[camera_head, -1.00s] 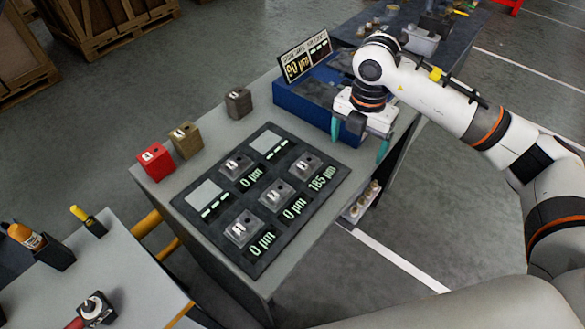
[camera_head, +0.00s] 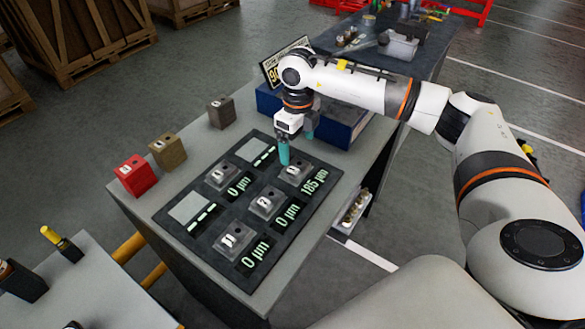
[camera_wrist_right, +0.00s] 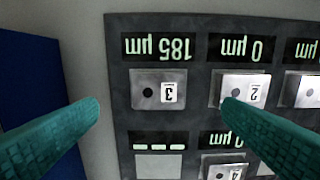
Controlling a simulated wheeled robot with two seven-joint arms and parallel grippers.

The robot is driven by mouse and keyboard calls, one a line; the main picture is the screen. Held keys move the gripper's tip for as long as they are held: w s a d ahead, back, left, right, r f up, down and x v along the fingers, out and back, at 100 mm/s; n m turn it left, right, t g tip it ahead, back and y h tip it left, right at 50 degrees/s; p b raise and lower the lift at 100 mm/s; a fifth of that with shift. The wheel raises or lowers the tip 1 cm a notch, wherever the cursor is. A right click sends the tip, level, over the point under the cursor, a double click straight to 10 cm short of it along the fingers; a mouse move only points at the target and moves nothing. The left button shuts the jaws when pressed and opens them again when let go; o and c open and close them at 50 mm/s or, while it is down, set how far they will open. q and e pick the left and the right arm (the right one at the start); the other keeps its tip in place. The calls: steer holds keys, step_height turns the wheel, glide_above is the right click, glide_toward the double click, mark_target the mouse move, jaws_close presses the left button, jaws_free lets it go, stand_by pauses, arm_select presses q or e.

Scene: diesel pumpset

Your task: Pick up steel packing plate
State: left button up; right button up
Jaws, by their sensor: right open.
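Several grey metal blocks with numbered labels sit on a dark measuring board (camera_head: 205,240); I cannot tell which thing is the steel packing plate. The block labelled 3 (camera_wrist_right: 146,78) is beside the 185 µm readout and also shows in the head view (camera_head: 299,178). Block 2 (camera_wrist_right: 240,88) and block 4 (camera_wrist_right: 222,170) read 0 µm. My right gripper (camera_head: 296,148) is open above the board, near block 3. In the wrist view its two teal fingers (camera_wrist_right: 160,105) are on either side of block 3, apart from it. My left gripper is not in view.
A blue box (camera_head: 336,128) with a sign is behind my right gripper. Two light pads (camera_head: 192,208) on the board are bare. Another bench is at bottom left.

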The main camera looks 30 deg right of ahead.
mark_target(296, 166)
step_height(296, 166, down, 3)
steer(key=shift+r, duration=0.15)
steer(key=f+p, duration=0.2)
steer(key=f, duration=0.2)
steer(key=shift+w+f, duration=0.15)
steer(key=shift+w, duration=0.05)
steer(key=shift+f, duration=0.45)
steer(key=shift+w, duration=0.1)
steer(key=c, duration=1.4)
steer(key=shift+o, duration=0.2)
step_height(296, 166, up, 10)
steer(key=b, duration=0.2)
